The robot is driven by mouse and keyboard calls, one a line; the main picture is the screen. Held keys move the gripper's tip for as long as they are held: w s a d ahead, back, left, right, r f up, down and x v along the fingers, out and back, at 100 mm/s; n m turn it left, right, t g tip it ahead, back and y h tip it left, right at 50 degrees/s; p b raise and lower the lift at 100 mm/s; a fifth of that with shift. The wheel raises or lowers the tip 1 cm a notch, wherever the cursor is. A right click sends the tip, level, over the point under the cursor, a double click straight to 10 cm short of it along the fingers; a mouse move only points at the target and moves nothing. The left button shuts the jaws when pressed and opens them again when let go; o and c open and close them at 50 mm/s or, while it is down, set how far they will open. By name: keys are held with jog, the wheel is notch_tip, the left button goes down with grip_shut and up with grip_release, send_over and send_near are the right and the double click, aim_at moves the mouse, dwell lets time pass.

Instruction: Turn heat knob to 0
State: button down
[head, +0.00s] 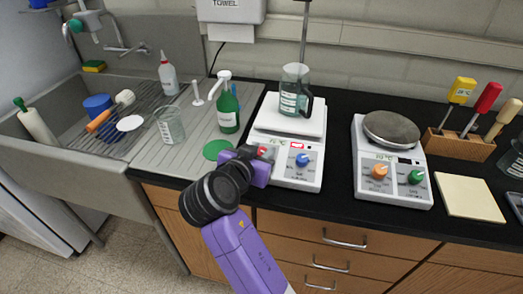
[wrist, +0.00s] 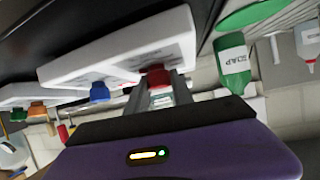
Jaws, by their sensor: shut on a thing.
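A white stirring hotplate (head: 318,178) stands on the black counter, with a red knob (head: 262,150) and a blue knob (head: 302,160) on its front panel. Its small display glows red above the knobs. My gripper (head: 260,160) reaches the red knob from the front and is shut on it. In the wrist view the two fingers sit on either side of the red knob (wrist: 157,77), with the blue knob (wrist: 99,92) apart to the left. The fingers hide part of the red knob, and I cannot read its setting.
A glass beaker (head: 294,92) stands on the hotplate. A second hotplate (head: 392,180) with orange and green knobs is to the right. A green soap bottle (head: 228,110) and a green disc (head: 217,150) are close on the left. Drawers lie below the counter edge.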

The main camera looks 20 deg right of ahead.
jog(key=n+t+y+p, duration=0.2)
jog(key=n, duration=0.1)
jog(key=shift+s+d+r+n+y, duration=0.15)
jog(key=shift+r+n+y, duration=0.05)
jog(key=shift+n+y, duration=0.1)
jog(key=n+t+y+p, duration=0.1)
jog(key=n+y+p, duration=0.2)
jog(key=n+p, duration=0.1)
jog(key=shift+r+y+p, duration=0.1)
jog(key=shift+y+p, duration=0.2)
jog(key=shift+p, duration=0.2)
jog(key=n+y+p, duration=0.2)
jog(key=shift+p, duration=0.3)
jog(key=shift+f+n+y+p, duration=0.2)
jog(key=shift+n+y+p, duration=0.65)
jog(key=shift+n+y, duration=0.25)
jog(key=shift+f, duration=0.1)
jog(key=c, duration=1.1)
grip_release()
